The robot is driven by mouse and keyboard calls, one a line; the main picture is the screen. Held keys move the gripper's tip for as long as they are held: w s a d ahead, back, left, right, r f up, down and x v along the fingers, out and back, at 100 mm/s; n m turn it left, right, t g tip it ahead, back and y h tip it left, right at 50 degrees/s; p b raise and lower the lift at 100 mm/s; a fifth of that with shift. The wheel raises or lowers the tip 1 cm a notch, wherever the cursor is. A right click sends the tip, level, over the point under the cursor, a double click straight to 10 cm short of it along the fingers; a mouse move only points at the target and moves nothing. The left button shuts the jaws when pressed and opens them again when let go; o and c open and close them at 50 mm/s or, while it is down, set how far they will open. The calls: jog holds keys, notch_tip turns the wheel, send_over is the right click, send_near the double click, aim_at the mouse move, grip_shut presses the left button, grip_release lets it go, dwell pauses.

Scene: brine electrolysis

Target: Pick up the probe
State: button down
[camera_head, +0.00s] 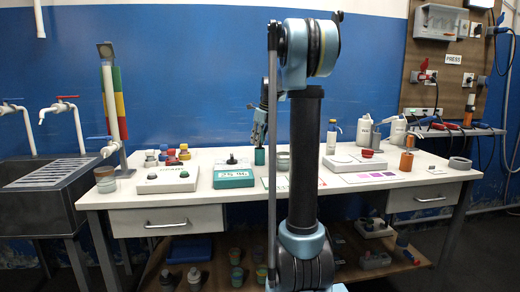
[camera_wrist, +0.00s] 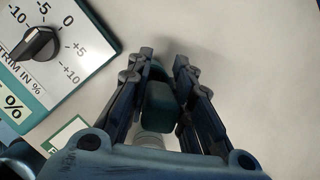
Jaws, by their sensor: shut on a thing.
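The probe is a dark teal block-like body (camera_wrist: 159,100) between the two fingers of my gripper (camera_wrist: 163,62) in the wrist view. My gripper is shut on it, with one finger along each side. In the head view my gripper (camera_head: 259,143) points down over the bench, and a green piece, likely the probe (camera_head: 259,157), shows at its tips. Whether it touches the bench top I cannot tell. My arm hides part of the space to its right.
A teal trim box (camera_head: 233,178) with a black dial stands just left of my gripper; the dial also shows in the wrist view (camera_wrist: 35,43). A white box (camera_head: 166,180) is farther left. Another white box (camera_head: 352,162) is right of my arm. The bench (camera_head: 215,155) has bare patches between them.

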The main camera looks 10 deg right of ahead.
jog(key=r, duration=1.3)
jog(key=shift+s+a+r, duration=0.15)
jog(key=shift+s+a, duration=0.05)
jog(key=shift+f, duration=6)
jog(key=c, duration=1.3)
grip_release()
jog(key=shift+c, duration=0.2)
jog(key=v, duration=1.1)
jog(key=shift+r, duration=0.4)
